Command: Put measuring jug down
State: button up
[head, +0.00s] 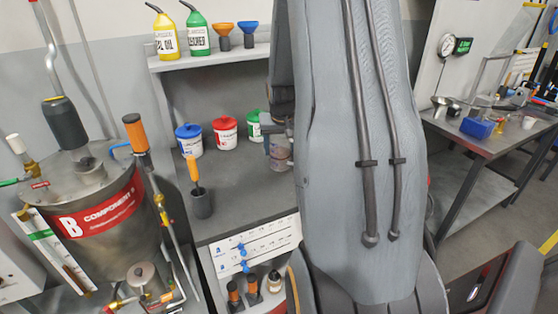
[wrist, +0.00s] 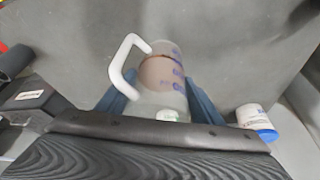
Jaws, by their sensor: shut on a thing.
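The measuring jug (wrist: 163,72) is clear with purple marks, a brownish band or content and a white handle on its left in the wrist view. My gripper (wrist: 161,95) is shut on it, with a blue finger on each side. In the head view the jug (head: 281,153) shows at the grey bench (head: 238,182), just left of my arm, which hides part of it. I cannot tell whether its base touches the bench.
White tubs with blue (head: 189,141), red (head: 225,133) and green (head: 254,127) lids stand left of the jug. A brush in a dark holder (head: 201,204) stands nearer the left edge. Bare bench lies between. A shelf (head: 215,58) with bottles and funnels is above.

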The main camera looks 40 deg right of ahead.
aim_at(280, 160)
jog(key=shift+f+p, duration=0.35)
jog(key=shift+f, duration=2.25)
jog(key=shift+f, duration=0.15)
jog(key=o, duration=1.4)
